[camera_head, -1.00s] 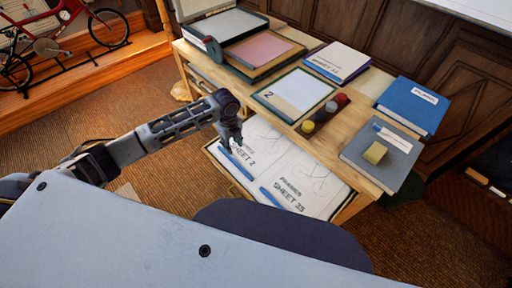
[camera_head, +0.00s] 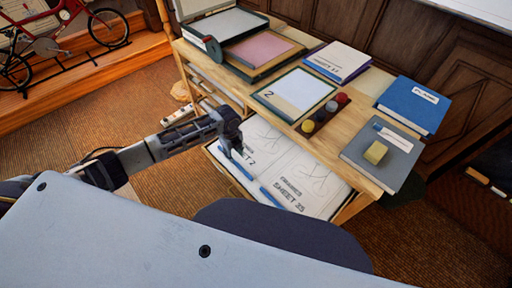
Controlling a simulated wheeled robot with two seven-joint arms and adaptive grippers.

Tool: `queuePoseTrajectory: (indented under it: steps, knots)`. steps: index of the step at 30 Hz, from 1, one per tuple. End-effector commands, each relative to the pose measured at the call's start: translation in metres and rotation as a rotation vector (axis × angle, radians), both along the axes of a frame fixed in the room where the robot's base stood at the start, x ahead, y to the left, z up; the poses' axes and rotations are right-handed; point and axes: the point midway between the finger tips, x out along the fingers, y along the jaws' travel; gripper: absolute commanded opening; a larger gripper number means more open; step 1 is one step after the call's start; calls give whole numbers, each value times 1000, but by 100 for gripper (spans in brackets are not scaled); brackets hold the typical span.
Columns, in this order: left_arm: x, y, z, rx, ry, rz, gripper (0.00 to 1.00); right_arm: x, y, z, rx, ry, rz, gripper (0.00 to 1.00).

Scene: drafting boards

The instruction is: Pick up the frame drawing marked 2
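The sheet marked SHEET 2 (camera_head: 262,146) lies in the open drawer, on the left side, with a faint line drawing. My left gripper (camera_head: 238,151) is over its left part and covers some of its lettering. I cannot tell whether it touches the sheet or whether its fingers are apart. A blue bar (camera_head: 245,169) lies across the sheet's lower left, partly hidden by the gripper. A second sheet, marked SHEET 35 (camera_head: 312,180), lies to its right, with another blue bar (camera_head: 271,197) near its lower left. My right gripper is not in view.
The drawer (camera_head: 226,170) stands out below the wooden desk top (camera_head: 345,130).

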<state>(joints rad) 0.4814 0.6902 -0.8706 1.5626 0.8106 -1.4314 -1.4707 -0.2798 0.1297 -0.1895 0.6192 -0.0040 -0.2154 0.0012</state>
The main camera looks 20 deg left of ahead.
Motion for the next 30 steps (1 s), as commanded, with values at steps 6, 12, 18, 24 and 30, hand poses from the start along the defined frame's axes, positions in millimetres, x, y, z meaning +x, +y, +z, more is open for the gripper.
queuePoseTrajectory:
  steps: [6,12,18,24,30]
  knots:
    - [0,0,-11,0,0,-1,38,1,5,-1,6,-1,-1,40]
    - [0,0,-11,0,0,-1,38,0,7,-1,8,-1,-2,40]
    - [0,0,-14,0,0,-1,38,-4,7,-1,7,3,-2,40]
    - [-1,3,-30,1,2,1,38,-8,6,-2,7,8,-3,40]
    - [0,3,-52,0,1,-1,38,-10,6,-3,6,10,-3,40]
